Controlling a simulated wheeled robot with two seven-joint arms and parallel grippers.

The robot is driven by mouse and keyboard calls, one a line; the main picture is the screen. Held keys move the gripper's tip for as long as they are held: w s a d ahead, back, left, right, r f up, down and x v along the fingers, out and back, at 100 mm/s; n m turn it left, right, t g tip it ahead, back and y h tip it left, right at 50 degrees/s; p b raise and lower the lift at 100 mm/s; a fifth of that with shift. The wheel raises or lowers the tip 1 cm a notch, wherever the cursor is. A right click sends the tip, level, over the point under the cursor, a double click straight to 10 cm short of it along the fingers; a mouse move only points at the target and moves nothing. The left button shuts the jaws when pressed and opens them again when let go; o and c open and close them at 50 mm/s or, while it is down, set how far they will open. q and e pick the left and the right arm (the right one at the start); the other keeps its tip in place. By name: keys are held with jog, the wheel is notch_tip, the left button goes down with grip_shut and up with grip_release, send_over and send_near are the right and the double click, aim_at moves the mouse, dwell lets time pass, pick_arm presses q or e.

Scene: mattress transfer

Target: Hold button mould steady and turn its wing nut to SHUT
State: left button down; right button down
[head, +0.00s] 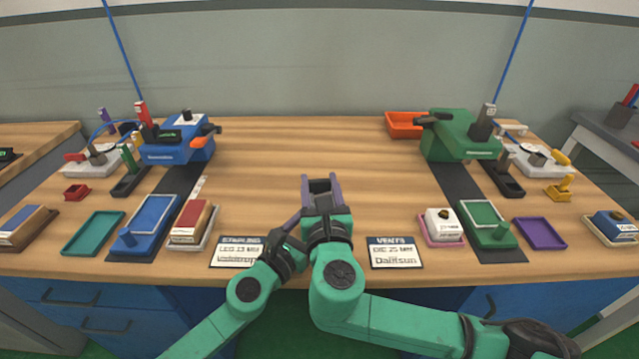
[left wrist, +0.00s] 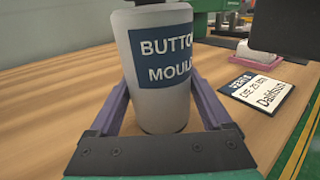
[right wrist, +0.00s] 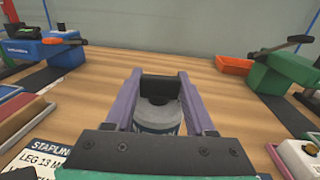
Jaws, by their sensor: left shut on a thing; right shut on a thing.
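The button mould (left wrist: 158,95) is a pale grey upright cylinder with a blue label, standing on the wooden bench in the left wrist view. My left gripper (left wrist: 160,108) is shut around its body, one purple finger on each side; it also shows low in the head view (head: 296,224). The wing nut (right wrist: 158,88) is a dark piece on top of the mould, between the fingers of my right gripper (right wrist: 160,84), which is shut on it from above. In the head view my right gripper (head: 321,187) hides most of the mould. No SHUT mark is readable.
Paper cards lie left (head: 240,252) and right (head: 395,252) of the arms near the front edge. A blue machine (head: 170,143) stands at back left, a green one (head: 455,135) and an orange tray (head: 402,126) at back right. The bench middle behind the grippers is clear.

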dwell(0.5)
jog(key=shift+c, duration=1.2)
grip_release()
jog(key=s+d, duration=0.1)
jog(key=s, duration=1.1)
jog(key=shift+c, duration=0.3)
